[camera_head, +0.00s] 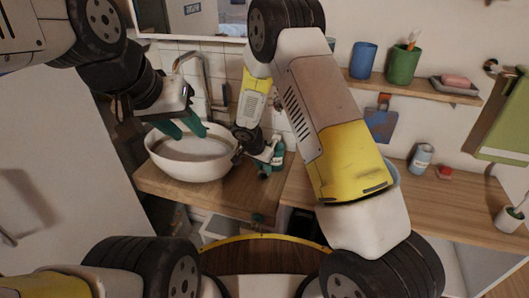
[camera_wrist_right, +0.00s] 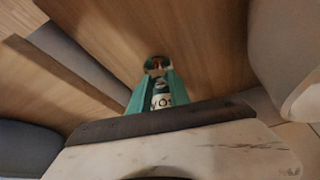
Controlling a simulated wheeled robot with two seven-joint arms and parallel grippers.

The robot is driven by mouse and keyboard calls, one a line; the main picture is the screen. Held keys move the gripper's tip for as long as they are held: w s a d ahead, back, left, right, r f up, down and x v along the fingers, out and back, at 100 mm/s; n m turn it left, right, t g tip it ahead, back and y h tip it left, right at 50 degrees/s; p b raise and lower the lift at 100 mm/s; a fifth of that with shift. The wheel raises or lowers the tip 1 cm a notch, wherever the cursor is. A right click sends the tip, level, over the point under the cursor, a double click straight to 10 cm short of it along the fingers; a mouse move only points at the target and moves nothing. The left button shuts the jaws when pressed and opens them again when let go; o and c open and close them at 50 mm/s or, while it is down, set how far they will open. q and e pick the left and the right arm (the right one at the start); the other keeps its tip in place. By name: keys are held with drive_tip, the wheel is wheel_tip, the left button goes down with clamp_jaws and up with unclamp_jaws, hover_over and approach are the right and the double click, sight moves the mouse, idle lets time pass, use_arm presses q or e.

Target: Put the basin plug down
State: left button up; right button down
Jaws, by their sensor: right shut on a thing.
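A small round shiny metal piece, which looks like the basin plug (camera_wrist_right: 157,65), is between the teal fingertips of my right gripper (camera_wrist_right: 156,78) in the right wrist view. These fingertips are shut on it, over wooden boards. In the head view my right gripper (camera_head: 265,168) is low at the counter, right of the white basin (camera_head: 192,168); the plug cannot be made out there. My left gripper (camera_head: 184,129) has its teal fingers apart and empty, above the basin's back rim.
A labelled bottle (camera_head: 279,153) stands close behind my right gripper. The wooden counter (camera_head: 237,199) is bare in front of the basin. A tap (camera_head: 204,73) rises behind it. A can (camera_head: 420,158) and a small red item (camera_head: 444,173) stand on the right counter.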

drive_tip(key=shift+f, duration=0.1)
drive_tip(key=c, duration=1.2)
unclamp_jaws()
drive_tip(key=v, duration=1.2)
drive_tip(key=s+d+r+n+y, duration=0.1)
drive_tip(key=s+d+r, duration=0.35)
drive_tip(key=r, duration=0.35)
drive_tip(key=s+d+r+n+y, duration=0.1)
drive_tip(key=s+d+r, duration=0.3)
drive_tip(key=d+r, duration=0.3)
drive_tip(key=s+d+r+n+t+y, duration=0.1)
drive_tip(key=s+r, duration=0.3)
drive_tip(key=s, duration=0.4)
drive_tip(key=s+d+r+n+t+y, duration=0.1)
drive_tip(key=s+d+r+n, duration=0.2)
drive_tip(key=s, duration=0.6)
wheel_tip(320, 180, up, 2)
drive_tip(key=shift+d+r+n+t+y, duration=0.1)
drive_tip(key=shift+d+n+t+y, duration=0.2)
drive_tip(key=shift+n, duration=0.3)
